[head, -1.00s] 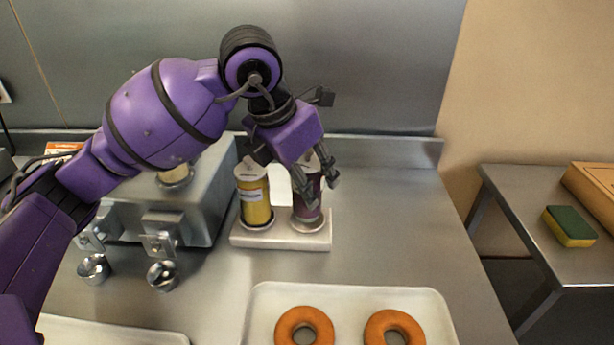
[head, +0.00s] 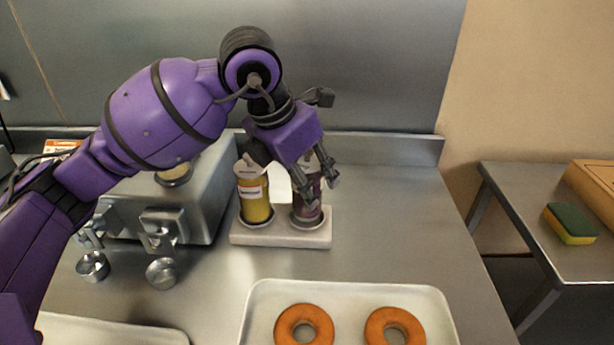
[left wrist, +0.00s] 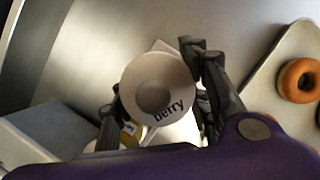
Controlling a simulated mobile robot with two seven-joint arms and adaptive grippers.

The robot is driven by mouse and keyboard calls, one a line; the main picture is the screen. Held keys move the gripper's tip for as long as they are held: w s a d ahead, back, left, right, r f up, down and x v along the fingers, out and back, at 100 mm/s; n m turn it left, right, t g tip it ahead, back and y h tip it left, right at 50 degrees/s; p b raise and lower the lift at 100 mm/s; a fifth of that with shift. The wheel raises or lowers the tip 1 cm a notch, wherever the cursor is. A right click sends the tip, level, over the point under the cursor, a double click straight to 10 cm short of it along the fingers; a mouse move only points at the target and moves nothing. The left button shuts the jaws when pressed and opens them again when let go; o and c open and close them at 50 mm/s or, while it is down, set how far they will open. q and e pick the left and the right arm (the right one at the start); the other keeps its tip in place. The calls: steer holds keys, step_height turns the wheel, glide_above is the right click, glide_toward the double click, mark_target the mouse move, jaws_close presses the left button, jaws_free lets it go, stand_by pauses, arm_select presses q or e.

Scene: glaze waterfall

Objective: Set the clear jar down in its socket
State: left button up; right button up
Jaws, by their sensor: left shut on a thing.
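My left gripper (head: 319,192) is shut on a jar with purple contents (head: 307,209). In the left wrist view, its round white lid (left wrist: 160,84) reads "berry" and sits between the fingers (left wrist: 160,108). The jar stands about upright at the right socket of a pale two-socket base (head: 285,237). Its foot appears within or just over the metal ring; I cannot tell whether it is fully seated. The fingers hide much of its upper part. A yellow jar with a white lid (head: 255,207) stands in the left socket. My right gripper is not in view.
A metal machine with knobs (head: 190,205) stands left of the base. Small metal cups (head: 161,272) sit before it. A white tray with doughnuts (head: 350,292) lies in front. The counter right of the base is clear. A sponge (head: 570,223) lies on the side table.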

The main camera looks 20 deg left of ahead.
arm_select(q)
steer(key=shift+f, duration=0.15)
steer(key=shift+f, duration=0.2)
stand_by(0.3)
steer(key=shift+f+b, duration=0.15)
steer(key=shift+b, duration=0.15)
steer(key=shift+f, duration=0.1)
steer(key=o, duration=1.6)
